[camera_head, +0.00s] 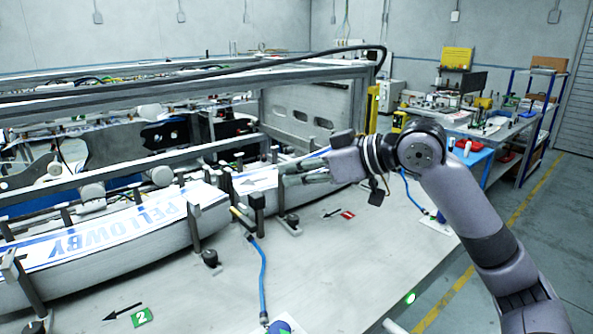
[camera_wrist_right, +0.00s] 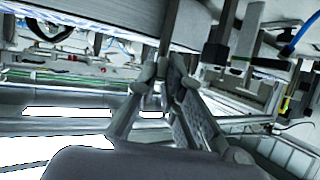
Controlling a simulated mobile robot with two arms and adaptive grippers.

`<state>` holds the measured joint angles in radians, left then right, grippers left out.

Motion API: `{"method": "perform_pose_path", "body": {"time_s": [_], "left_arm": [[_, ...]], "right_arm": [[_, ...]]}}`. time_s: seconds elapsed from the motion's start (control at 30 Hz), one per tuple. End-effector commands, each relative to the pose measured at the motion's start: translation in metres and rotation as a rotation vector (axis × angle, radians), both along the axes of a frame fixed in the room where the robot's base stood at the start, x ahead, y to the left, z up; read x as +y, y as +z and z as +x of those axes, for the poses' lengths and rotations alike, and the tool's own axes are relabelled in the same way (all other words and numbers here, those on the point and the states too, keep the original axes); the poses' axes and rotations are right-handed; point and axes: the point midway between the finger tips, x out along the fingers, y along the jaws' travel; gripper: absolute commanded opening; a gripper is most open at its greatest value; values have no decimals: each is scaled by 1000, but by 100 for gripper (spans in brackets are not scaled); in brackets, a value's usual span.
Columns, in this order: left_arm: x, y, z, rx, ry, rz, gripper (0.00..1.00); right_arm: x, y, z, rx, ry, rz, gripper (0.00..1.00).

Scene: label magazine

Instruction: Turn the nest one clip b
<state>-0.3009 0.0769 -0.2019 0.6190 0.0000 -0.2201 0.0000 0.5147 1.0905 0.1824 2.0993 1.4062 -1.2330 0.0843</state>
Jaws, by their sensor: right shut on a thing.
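My right gripper (camera_head: 284,177) reaches in from the right to the near side of the label magazine, at the right end of its rail. Its fingers are closed around a slim dark upright post (camera_wrist_right: 172,32), seen between them in the right wrist view (camera_wrist_right: 166,78). I cannot tell whether this post is a clip of the nest. A long stack of labels (camera_head: 120,235) marked with blue lettering lies along the magazine, with several dark upright posts beside it. A dark clip post (camera_head: 257,206) stands just left of the gripper. My left gripper is out of view.
The pale tabletop (camera_head: 190,300) in front is mostly clear. It carries a green tag marked 2 (camera_head: 142,317), a red tag (camera_head: 347,214), and a blue hose (camera_head: 262,275). A metal frame (camera_head: 190,78) stands behind the magazine. A workbench (camera_head: 490,130) is at the back right.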

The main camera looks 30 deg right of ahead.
Motion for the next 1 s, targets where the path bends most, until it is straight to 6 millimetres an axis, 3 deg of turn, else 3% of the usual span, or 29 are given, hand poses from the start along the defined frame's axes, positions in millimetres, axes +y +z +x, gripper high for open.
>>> {"method": "perform_pose_path", "body": {"time_s": [0.63, 1.0], "left_arm": [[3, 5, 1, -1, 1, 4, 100], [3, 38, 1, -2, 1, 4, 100]], "right_arm": [[2, 1, -1, 0, -61, -4, 0], [12, 6, -4, -1, -301, -5, 0]]}}
